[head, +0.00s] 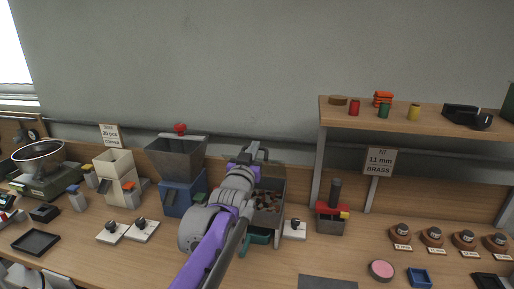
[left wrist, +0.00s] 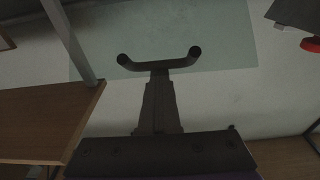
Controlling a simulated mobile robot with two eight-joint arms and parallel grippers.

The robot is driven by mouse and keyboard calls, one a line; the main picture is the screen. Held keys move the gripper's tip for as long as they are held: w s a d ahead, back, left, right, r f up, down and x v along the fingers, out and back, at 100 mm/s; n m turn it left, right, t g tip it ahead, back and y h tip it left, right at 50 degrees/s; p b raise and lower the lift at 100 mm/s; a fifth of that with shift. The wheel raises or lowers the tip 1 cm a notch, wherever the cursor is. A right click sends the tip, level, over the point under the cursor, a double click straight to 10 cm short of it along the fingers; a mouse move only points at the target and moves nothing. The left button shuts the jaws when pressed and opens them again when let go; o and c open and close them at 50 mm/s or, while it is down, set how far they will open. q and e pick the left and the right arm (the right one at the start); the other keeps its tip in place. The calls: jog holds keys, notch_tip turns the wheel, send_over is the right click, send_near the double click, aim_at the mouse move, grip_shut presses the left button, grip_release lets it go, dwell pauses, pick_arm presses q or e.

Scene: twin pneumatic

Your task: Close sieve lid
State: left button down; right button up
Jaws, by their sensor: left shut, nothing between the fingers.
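The sieve appears to be the grey open-topped box (head: 277,196) with brown bits in it, at the middle of the bench in the head view. My left arm hides its left part. My left gripper (head: 250,153) is shut and empty, above and behind the box near the wall. In the left wrist view the gripper (left wrist: 160,62) stands in front of a see-through greenish pane (left wrist: 225,35), which looks like the raised lid. I cannot tell whether they touch. My right gripper is not in view.
A blue machine with a grey hopper (head: 176,155) stands left of my arm. A red and grey press (head: 332,215) stands to the right under a wooden shelf (head: 420,117). A white pad (head: 293,230) is beside the box. A teal tray (head: 257,236) is in front.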

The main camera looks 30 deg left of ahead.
pick_arm(q)
jog(key=s+d+f+t+y+b, duration=0.1)
jog(key=s+f+t+b, duration=0.4)
jog(key=f, duration=0.4)
jog(key=shift+s+d+f+t+b, duration=0.25)
jog(key=shift+s+f+t+b, duration=0.1)
jog(key=shift+s, duration=0.45)
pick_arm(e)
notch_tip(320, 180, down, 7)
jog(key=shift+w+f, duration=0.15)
pick_arm(q)
jog(key=shift+r, duration=0.1)
